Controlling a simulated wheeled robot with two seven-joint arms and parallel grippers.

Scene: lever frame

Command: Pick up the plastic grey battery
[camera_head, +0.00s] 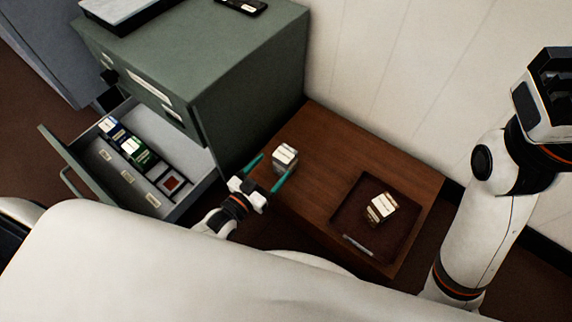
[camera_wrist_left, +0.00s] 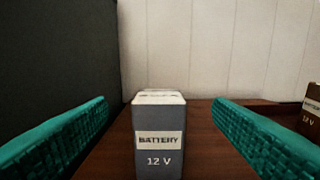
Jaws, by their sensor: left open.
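A grey battery (camera_head: 285,157) with a white top stands upright on the brown wooden table, near its left end. In the left wrist view the grey battery (camera_wrist_left: 159,134) shows labels reading "BATTERY" and "12 V". My left gripper (camera_head: 268,172) is open, with its teal fingers on either side of the battery. In the left wrist view the fingers (camera_wrist_left: 160,135) stand apart from the battery, with a gap on both sides. Part of my right arm and its gripper (camera_head: 563,75) show at the right edge, and its jaws cannot be made out.
The wooden table (camera_head: 312,130) has a dark tray (camera_head: 361,186) holding a brown battery (camera_head: 381,208) and a small light stick (camera_head: 357,245). A green cabinet (camera_head: 250,75) stands at left, its drawer (camera_head: 193,150) open with several small boxes. A white wall (camera_head: 400,80) is behind.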

